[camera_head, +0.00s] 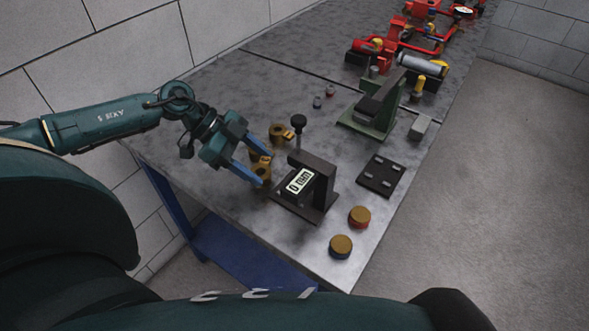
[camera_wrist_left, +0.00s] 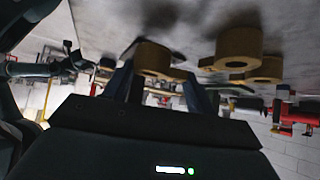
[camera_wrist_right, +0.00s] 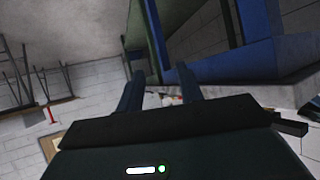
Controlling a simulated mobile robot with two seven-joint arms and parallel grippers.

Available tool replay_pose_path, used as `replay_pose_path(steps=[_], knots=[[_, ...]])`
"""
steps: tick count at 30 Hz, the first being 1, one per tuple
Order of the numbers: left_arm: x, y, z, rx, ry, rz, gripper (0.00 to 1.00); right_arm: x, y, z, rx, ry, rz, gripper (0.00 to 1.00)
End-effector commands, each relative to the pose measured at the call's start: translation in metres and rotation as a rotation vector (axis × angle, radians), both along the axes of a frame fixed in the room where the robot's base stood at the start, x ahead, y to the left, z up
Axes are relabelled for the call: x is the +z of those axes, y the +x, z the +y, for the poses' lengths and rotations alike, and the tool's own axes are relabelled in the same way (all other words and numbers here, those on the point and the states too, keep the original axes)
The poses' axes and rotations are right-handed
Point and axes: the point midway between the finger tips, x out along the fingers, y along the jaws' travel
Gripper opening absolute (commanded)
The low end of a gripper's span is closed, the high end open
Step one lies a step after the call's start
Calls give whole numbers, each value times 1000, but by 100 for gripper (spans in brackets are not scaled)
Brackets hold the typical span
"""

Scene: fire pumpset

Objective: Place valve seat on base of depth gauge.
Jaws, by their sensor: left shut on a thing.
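My left gripper (camera_head: 257,165) is shut on a brass ring-shaped valve seat (camera_head: 262,173). This seat also shows between the fingers in the left wrist view (camera_wrist_left: 152,57). The black depth gauge (camera_head: 322,176), with a display reading 0 mm, stands just right of the gripper. The bare front of its base (camera_head: 303,208) shows; the held seat is beside it, to the left. Another brass seat (camera_head: 281,132) is behind the gripper, and the left wrist view shows two unheld brass pieces (camera_wrist_left: 238,44). My right gripper (camera_wrist_right: 160,82) is empty with fingers apart, outside the head view.
Two brass-topped caps, one red (camera_head: 359,216) and one blue (camera_head: 340,246), stand at the front right. A dark plate (camera_head: 381,176) and a green stand (camera_head: 370,113) are behind. The table edge is close at front left.

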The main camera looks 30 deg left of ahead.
Motion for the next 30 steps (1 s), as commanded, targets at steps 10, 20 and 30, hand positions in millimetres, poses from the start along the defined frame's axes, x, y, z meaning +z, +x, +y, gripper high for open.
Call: replay_pose_path(steps=[10,20,30], knots=[[2,11,-43,-1,-2,-3,20,2,2,-6,-18,-6,12,36],[-12,19,-76,2,-1,2,20,1,2,-8,-24,-13,23,36],[-16,19,-75,0,3,2,64,0,2,-8,-23,-14,25,36]])
